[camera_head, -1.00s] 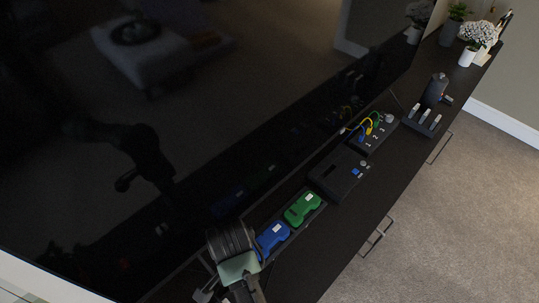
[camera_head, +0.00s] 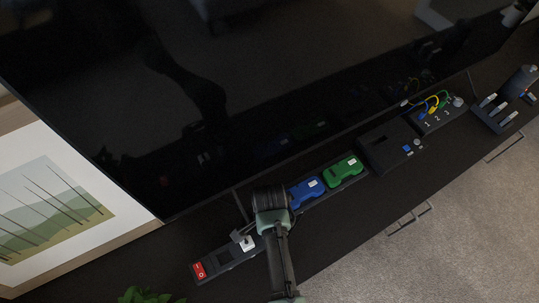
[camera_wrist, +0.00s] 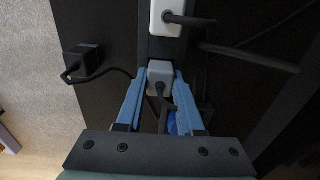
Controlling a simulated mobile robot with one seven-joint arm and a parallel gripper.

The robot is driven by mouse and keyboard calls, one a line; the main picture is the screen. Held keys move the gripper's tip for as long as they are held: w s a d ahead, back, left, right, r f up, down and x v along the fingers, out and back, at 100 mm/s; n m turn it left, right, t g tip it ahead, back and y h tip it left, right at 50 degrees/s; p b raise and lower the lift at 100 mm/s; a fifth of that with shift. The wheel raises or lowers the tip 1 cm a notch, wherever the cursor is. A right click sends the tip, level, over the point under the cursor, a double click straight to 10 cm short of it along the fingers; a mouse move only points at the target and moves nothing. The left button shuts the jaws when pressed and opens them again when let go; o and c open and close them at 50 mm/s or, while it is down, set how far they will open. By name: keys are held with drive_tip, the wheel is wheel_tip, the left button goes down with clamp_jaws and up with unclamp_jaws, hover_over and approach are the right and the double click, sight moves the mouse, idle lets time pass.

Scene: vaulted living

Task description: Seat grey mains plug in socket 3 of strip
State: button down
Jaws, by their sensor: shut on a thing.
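The power strip (camera_head: 224,259) lies on the dark cabinet top at lower left in the head view, with a red switch (camera_head: 199,270) at its left end. A white plug (camera_head: 247,243) sits on the strip; it also shows in the wrist view (camera_wrist: 167,18). In the wrist view my gripper (camera_wrist: 159,78) has its blue fingers closed on the sides of the grey plug (camera_wrist: 160,72), in line with the white plug along the strip. Whether the grey plug's pins are in a socket is hidden. In the head view my arm covers the grey plug.
A black plug (camera_wrist: 80,62) with a cord lies left of the strip in the wrist view. Blue (camera_head: 306,191) and green (camera_head: 343,170) devices, a black box (camera_head: 390,149) and a numbered cable panel (camera_head: 436,116) stand rightward. A large dark screen (camera_head: 220,90) rises behind.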

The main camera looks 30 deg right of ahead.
drive_tip(key=shift+f, duration=0.15)
drive_tip(key=c, duration=0.5)
unclamp_jaws()
drive_tip(key=shift+c, duration=0.2)
wheel_tip(320, 180, up, 12)
drive_tip(key=p, duration=0.1)
drive_tip(key=shift+r, duration=0.2)
